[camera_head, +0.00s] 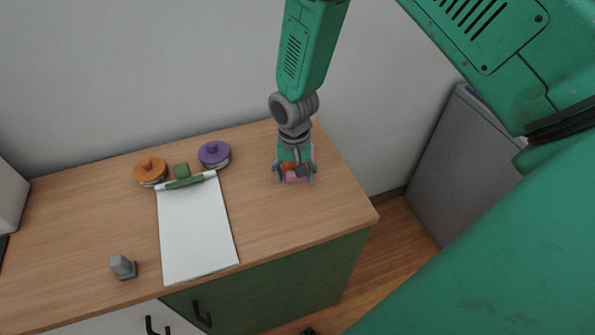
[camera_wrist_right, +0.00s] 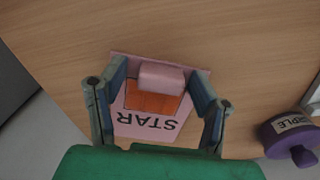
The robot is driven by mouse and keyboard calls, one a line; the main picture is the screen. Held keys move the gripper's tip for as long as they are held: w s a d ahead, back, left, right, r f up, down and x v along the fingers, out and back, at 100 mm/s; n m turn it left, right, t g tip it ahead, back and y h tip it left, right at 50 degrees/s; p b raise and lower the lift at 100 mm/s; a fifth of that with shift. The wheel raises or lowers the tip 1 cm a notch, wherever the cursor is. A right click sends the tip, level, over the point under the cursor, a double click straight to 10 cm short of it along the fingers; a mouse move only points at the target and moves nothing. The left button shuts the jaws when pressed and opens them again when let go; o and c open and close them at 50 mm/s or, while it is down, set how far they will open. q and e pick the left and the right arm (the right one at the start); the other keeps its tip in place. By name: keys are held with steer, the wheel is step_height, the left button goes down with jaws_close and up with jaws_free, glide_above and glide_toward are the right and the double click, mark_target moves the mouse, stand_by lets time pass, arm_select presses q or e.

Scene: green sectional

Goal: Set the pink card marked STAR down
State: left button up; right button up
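The pink card marked STAR (camera_wrist_right: 133,120) appears flat on the wooden worktop in the right wrist view, with an orange-red patch and a raised pink block (camera_wrist_right: 162,78). In the head view a little of the pink card (camera_head: 298,179) shows under my right gripper (camera_head: 296,172), near the worktop's right end. In the wrist view my right gripper (camera_wrist_right: 160,74) has its fingers on either side of the block, with a narrow gap on each side. Its fingers look open. My left gripper is out of view.
A purple-lidded container (camera_head: 214,154) stands left of the gripper; its label is partly readable in the wrist view. An orange-lidded container (camera_head: 151,172), white sheet with green bar (camera_head: 197,235) and grey block (camera_head: 123,267) are further left. The worktop (camera_head: 265,205) between sheet and gripper is clear.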

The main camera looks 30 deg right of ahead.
steer(key=shift+a, duration=0.3)
steer(key=shift+d, duration=0.75)
steer(key=shift+d+r, duration=0.15)
steer(key=shift+r, duration=0.1)
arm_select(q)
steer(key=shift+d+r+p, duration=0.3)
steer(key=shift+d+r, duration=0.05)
arm_select(e)
step_height(320, 180, up, 12)
